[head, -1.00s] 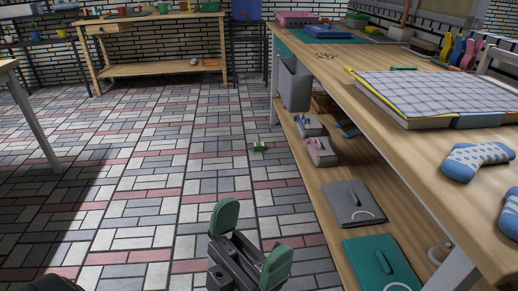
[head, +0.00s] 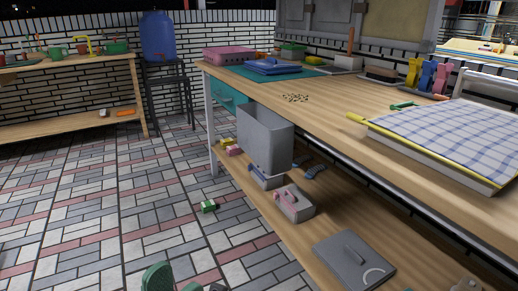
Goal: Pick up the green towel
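No green thing is clearly recognisable as a towel. A flat teal-green sheet (head: 312,73) lies on the far part of the long wooden table (head: 335,115), partly hidden under a blue item (head: 271,66). A small green object (head: 208,206) lies on the tiled floor left of the table; its kind is too small to tell. My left gripper (head: 176,284) shows only its green-tipped fingers at the bottom edge. The fingers are apart with nothing seen between them, well short of the table's far end. My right gripper is not in view.
A grey bin (head: 265,140) hangs at the table's left side. Grey boxes (head: 295,204) and a flat grey item (head: 353,260) sit on the lower shelf. A checked cloth (head: 440,138) lies on the table. A blue barrel (head: 158,36) stands behind. The floor at left is clear.

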